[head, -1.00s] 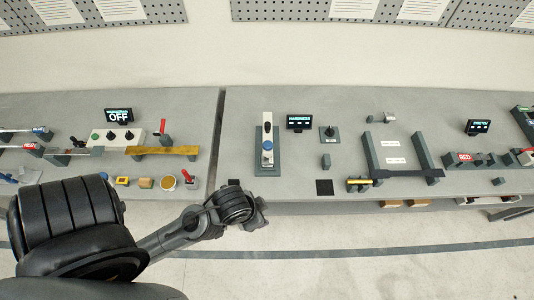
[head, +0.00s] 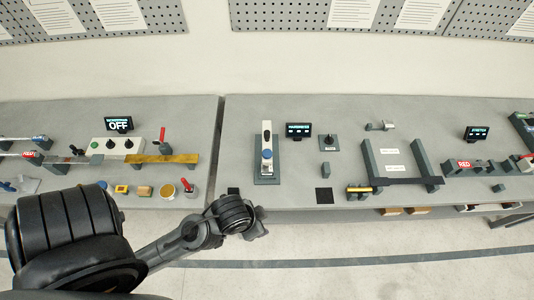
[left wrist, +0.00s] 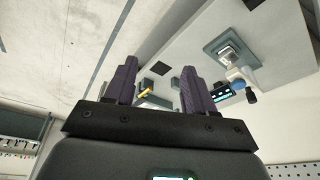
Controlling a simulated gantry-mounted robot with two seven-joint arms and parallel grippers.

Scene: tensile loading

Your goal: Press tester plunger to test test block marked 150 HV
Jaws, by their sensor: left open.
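The hardness tester (head: 267,150) stands on the grey bench, a white upright body with a blue round part on a dark grey base; it also shows in the left wrist view (left wrist: 233,70). A small display (head: 298,130) stands to its right. My left gripper (head: 258,222) is in front of the bench edge, below and left of the tester, and touches nothing. In the left wrist view its two purple-grey fingers (left wrist: 158,88) are apart with nothing between them. I cannot make out a test block or its marking. My right gripper is not in view.
Black square pads (head: 324,196) lie near the front edge. A grey frame (head: 400,170) and a yellow-ended tool (head: 360,189) are to the right.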

